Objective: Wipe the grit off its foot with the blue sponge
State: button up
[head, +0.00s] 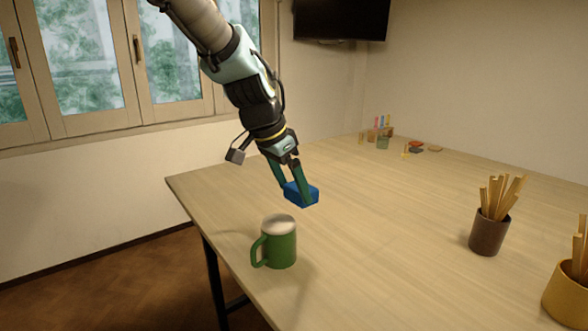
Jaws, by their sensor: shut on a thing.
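My gripper (290,184) is shut on the blue sponge (301,193), a small block. It holds the sponge in the air above the table, up and slightly to the right of the green mug in the picture, apart from it. The green mug (281,247) stands on the table near its left edge, with its handle to the left. Its upper face (279,224) is pale and greyish. I cannot tell for sure whether that face is the foot or the open mouth, and no single grains of grit can be made out.
A dark brown cup (488,233) of wooden sticks stands on the right. A yellow pot (568,297) with sticks is at the lower right edge. Small jars and coloured pieces (416,147) lie at the back. The middle of the table (390,215) is clear.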

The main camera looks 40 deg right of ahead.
aim_at(291, 198)
notch_tip(291, 198, down, 2)
jog(key=shift+b, duration=0.55)
jog(key=shift+a+f, duration=0.1)
jog(key=shift+f, duration=0.2)
jog(key=shift+s+a+f, duration=0.1)
jog(key=shift+s+a, duration=0.1)
jog(key=shift+a, duration=0.65)
jog(key=shift+s+a, duration=0.15)
jog(key=shift+a, duration=0.7)
jog(key=shift+a+b, duration=0.2)
jog(key=shift+b, duration=0.1)
jog(key=shift+d+f, duration=0.25)
jog(key=shift+d, duration=0.25)
jog(key=shift+w+d+f, duration=0.2)
jog(key=shift+d+f, duration=0.1)
jog(key=shift+d, duration=0.4)
jog(key=shift+w+d+f, duration=0.15)
jog(key=shift+d+f, duration=0.15)
jog(key=shift+d, duration=0.35)
jog(key=shift+d+r+p, duration=0.2)
jog(key=shift+d+p, duration=0.1)
jog(key=shift+p, duration=0.3)
notch_tip(291, 198, up, 6)
jog(key=shift+a+f+p, duration=0.1)
jog(key=shift+f+p, duration=0.15)
jog(key=shift+p, duration=0.7)
jog(key=shift+r+p, duration=1.65)
jog(key=shift+r, duration=0.4)
jog(key=shift+a, duration=0.1)
